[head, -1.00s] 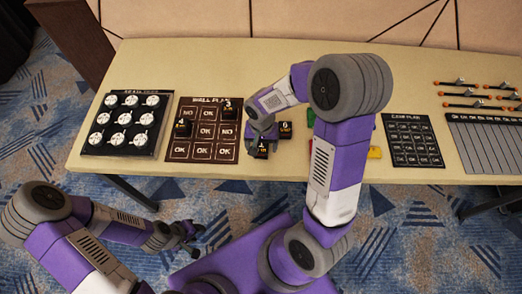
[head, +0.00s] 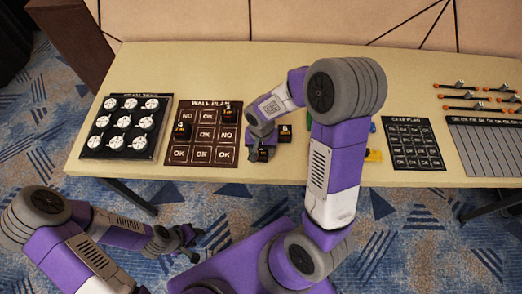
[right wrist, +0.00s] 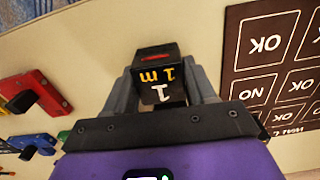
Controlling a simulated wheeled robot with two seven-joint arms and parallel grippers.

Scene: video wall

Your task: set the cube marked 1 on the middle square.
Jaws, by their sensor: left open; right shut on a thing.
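The black cube marked 1 (right wrist: 157,85) is between the two fingers of my right gripper (right wrist: 160,88), which is shut on it. In the head view the cube (head: 263,154) is at the table's front, right of the wall plan board, with my right gripper (head: 262,146) over it. I cannot tell whether it touches the table. The wall plan (head: 168,150) is a brown board of marked squares. Its middle square (head: 205,133), marked OK, is empty. My left gripper (head: 190,236) is open and empty, low in front of the table.
A cube marked 6 (head: 285,134) stands just right of my right gripper. Cubes marked 3 (head: 229,115) and 4 (head: 182,130) sit on the board's top-right and middle-left squares. A panel of round dials (head: 125,125) lies left. Coloured pieces (right wrist: 35,92) lie beyond the gripper, partly hidden by my arm.

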